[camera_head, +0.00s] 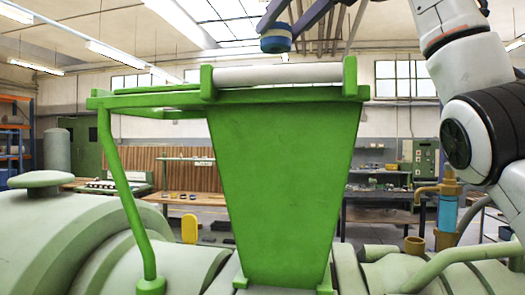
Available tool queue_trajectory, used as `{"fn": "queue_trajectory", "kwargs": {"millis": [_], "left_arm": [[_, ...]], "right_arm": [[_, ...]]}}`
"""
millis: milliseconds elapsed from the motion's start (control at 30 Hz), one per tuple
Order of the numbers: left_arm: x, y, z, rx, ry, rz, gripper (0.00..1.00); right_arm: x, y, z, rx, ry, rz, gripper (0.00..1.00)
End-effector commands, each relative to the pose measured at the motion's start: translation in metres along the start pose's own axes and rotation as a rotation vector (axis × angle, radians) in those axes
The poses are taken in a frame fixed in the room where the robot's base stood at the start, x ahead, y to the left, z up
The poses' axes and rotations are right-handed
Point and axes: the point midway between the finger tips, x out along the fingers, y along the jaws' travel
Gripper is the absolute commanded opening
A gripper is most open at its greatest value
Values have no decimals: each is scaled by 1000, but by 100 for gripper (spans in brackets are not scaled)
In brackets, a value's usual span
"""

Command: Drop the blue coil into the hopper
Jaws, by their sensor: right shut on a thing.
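The blue coil (276,43) is a small blue cylinder with a pale band, high up near the top edge of the head view. My right gripper (277,24) is shut on it from above; its upper part is cut off by the picture's top edge. The green hopper (283,190) stands in the middle, wide at the top and narrower below. In the picture the coil shows above the hopper's rim and the white roller across it. I cannot tell the coil's depth relative to the opening. The hopper's inside is hidden. My left gripper is not in view.
A white roller (278,74) spans the hopper's top. A green rail frame (125,200) stands at its left. Pale green machine bodies (70,245) fill the bottom left. Workbenches and shelves line the back. The air above the rim is open apart from my right arm.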

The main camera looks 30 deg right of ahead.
Motion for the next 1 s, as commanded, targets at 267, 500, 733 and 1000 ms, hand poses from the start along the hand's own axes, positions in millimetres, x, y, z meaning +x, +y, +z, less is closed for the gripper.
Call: {"fn": "queue_trajectory", "kwargs": {"millis": [267, 500, 733, 1000], "left_arm": [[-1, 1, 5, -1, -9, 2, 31], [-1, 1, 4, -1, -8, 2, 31], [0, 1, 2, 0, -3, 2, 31], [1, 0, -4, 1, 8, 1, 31]], "right_arm": [[10, 1, 27, -2, -2, 2, 21], [16, 0, 44, -1, -1, 0, 21], [17, 0, 47, 0, -2, 1, 21], [17, 0, 47, 0, -2, 0, 68]]}}
